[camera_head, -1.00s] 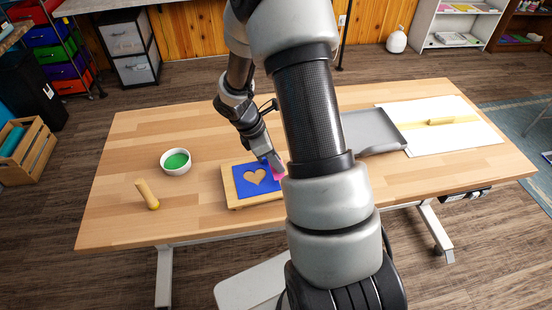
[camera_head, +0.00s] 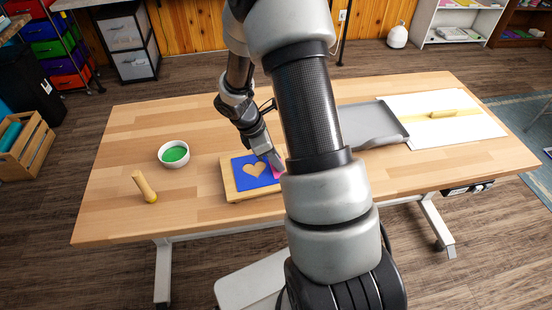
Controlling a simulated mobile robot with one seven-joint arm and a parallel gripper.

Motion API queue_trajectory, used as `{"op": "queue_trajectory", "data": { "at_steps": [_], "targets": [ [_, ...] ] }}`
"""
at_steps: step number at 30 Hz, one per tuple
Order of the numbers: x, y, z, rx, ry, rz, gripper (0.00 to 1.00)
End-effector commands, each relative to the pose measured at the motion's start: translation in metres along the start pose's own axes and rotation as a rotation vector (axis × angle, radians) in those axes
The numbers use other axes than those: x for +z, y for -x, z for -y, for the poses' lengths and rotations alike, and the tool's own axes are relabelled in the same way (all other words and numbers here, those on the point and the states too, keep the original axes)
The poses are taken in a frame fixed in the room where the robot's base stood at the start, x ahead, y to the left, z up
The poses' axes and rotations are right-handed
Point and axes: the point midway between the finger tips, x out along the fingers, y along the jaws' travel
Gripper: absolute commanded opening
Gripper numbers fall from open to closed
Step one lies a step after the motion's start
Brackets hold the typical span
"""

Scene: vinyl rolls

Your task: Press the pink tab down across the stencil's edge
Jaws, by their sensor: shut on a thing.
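The blue stencil (camera_head: 243,180) with a heart-shaped cutout lies on a wooden board (camera_head: 229,189) near the table's front middle. The pink tab (camera_head: 277,172) shows at the stencil's right side, partly hidden by my arm. My gripper (camera_head: 275,163) points down at the tab and is shut on it. The fingertips are small and partly covered, so I cannot tell whether the tab touches the stencil's edge.
A white bowl of green paint (camera_head: 174,155) and a wooden-handled dabber (camera_head: 145,187) stand on the left of the table (camera_head: 150,125). A grey tray (camera_head: 371,125) and a white sheet with a yellow band (camera_head: 470,128) lie right.

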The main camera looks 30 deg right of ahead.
Motion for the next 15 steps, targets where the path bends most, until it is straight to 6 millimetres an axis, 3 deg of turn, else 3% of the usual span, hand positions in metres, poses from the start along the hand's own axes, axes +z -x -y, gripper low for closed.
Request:
{"op": "queue_trajectory", "data": {
  "at_steps": [6,7,10,15],
  "targets": [
    [-0.0001,-0.0002,0.0000,0.000,0.000,0.000,0.00],
    [-0.0002,-0.0002,0.0000,0.000,0.000,0.000,0.26],
    [-0.0002,-0.0002,0.0000,0.000,0.000,0.000,0.43],
    [-0.0001,-0.0002,0.0000,0.000,0.000,0.000,0.43]
  ]
}}
